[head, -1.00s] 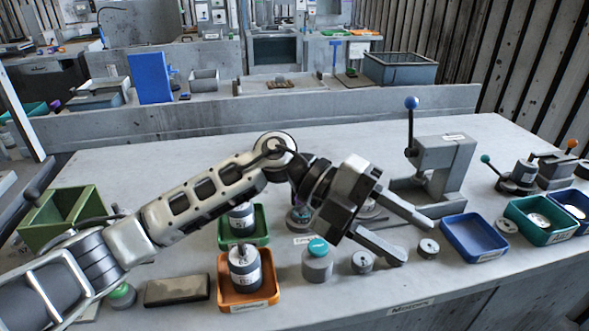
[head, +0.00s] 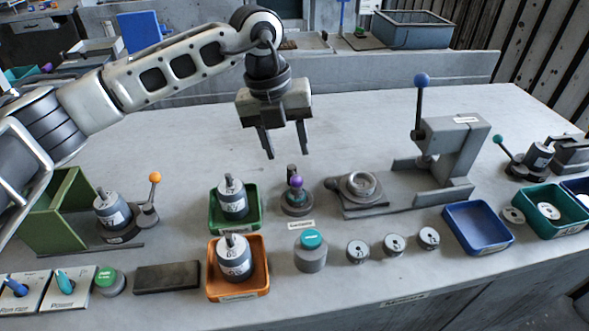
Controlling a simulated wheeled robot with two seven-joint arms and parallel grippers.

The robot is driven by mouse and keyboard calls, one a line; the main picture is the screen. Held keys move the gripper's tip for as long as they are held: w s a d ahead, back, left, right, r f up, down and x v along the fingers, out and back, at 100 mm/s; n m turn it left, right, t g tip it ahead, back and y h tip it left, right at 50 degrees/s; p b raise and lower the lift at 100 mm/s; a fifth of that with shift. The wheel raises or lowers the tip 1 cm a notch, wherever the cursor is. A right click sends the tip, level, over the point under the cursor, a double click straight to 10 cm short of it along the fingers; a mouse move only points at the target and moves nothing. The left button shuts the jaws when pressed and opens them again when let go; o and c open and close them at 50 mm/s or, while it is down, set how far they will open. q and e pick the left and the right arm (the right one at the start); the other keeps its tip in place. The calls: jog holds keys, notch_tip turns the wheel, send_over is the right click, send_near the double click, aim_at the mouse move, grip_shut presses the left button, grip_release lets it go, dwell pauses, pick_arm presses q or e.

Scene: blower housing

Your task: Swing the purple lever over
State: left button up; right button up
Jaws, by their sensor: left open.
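The purple lever (head: 296,182) has a round purple knob on a small dark grey round base fixture at mid-table. A small label lies on the table just in front of it. My left gripper (head: 287,152) hangs above and slightly behind the lever in the picture, fingers pointing down, spread open and empty. The fingertips are apart from the purple knob. My right gripper is not in view.
A green tray (head: 213,224) and an orange tray (head: 262,291), each holding a grey cylinder, stand left of the lever. A clamp fixture (head: 360,187) and a blue-knobbed press (head: 450,150) stand right. A teal-topped cylinder (head: 311,255) stands in front. The table behind is mostly clear.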

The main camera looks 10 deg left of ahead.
aim_at(295, 177)
pick_arm(q)
jog(key=f, duration=0.2)
jog(key=d+f, duration=0.1)
jog(key=f, duration=0.2)
jog(key=f+p, duration=0.1)
jog(key=f, duration=0.1)
jog(key=shift+w+d+f, duration=0.15)
jog(key=shift+d+f, duration=0.15)
jog(key=shift+f, duration=0.05)
jog(key=c, duration=1)
